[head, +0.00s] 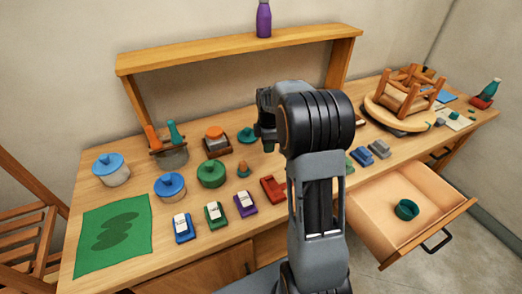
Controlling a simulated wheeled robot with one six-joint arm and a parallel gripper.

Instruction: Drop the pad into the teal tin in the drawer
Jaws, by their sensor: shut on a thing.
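The teal tin (407,209), round and open-topped, stands inside the pulled-out drawer (368,211), towards its front right part. My gripper (265,131) shows only in part, as dark pieces left of my upper arm, above the middle of the bench and well to the left of the tin. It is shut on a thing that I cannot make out. I cannot pick out the pad for certain. Small holders with white tops stand on the bench: blue (182,228), green (216,215) and purple (245,205). A red holder (273,190) shows no white top.
A raised shelf (235,48) bears a purple bottle (264,19). An upturned stool (404,95) takes up the right. The drawer has free room around the tin.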

